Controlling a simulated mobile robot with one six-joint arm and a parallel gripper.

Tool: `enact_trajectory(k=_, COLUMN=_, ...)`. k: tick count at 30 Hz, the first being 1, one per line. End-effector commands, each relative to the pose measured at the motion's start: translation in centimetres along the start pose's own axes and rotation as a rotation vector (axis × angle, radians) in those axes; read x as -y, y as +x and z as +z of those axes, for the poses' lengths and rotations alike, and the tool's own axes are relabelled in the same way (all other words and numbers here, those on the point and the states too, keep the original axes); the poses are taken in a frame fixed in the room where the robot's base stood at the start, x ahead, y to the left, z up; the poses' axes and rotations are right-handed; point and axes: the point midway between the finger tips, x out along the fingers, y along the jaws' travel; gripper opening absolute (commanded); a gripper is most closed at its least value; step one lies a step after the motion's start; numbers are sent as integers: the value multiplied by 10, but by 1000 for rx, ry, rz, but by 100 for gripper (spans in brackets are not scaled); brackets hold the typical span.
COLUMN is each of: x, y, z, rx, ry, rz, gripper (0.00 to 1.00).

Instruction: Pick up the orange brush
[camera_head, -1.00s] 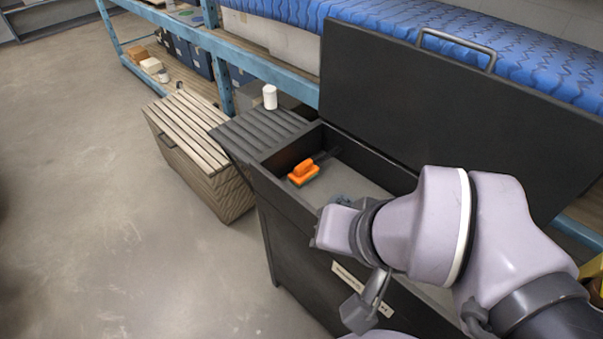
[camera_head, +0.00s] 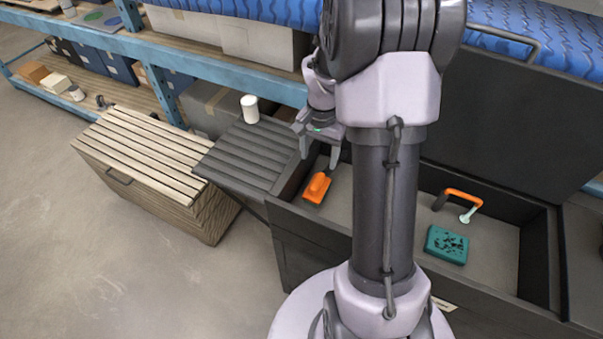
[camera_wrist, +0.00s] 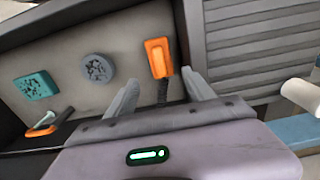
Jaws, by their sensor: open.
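The orange brush (camera_head: 317,188) lies in the left end of an open dark chest (camera_head: 480,317), near its left wall. In the wrist view the brush (camera_wrist: 158,58) lies ahead of my gripper, its orange body beyond the fingertips and its dark part running back between the fingers. My gripper (camera_head: 320,154) is open and empty, with its two fingers pointing down over the brush end of the chest. In the wrist view my gripper (camera_wrist: 164,90) has its fingers spread on either side of the brush's line. I cannot tell the exact height gap.
A teal sponge (camera_head: 446,245) and an orange-handled tool (camera_head: 462,201) lie in the chest's right part. A round grey item (camera_wrist: 97,68) shows in the wrist view. A white cylinder (camera_head: 250,108) stands on the slatted dark top beside the chest. The raised lid (camera_head: 500,120) stands behind.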

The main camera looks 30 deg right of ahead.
Motion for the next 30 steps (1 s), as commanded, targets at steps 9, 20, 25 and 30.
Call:
enact_trajectory(k=9, x=0, y=78, z=1, rx=1, ry=-2, rz=0, gripper=62)
enact_trajectory(k=20, x=0, y=132, z=-1, rx=1, ry=-3, rz=0, gripper=62)
enact_trajectory(k=25, x=0, y=131, z=-1, rx=-1, ry=-3, rz=-1, gripper=62)
enact_trajectory(k=30, x=0, y=130, z=-1, rx=-1, ry=-3, rz=-1, gripper=36)
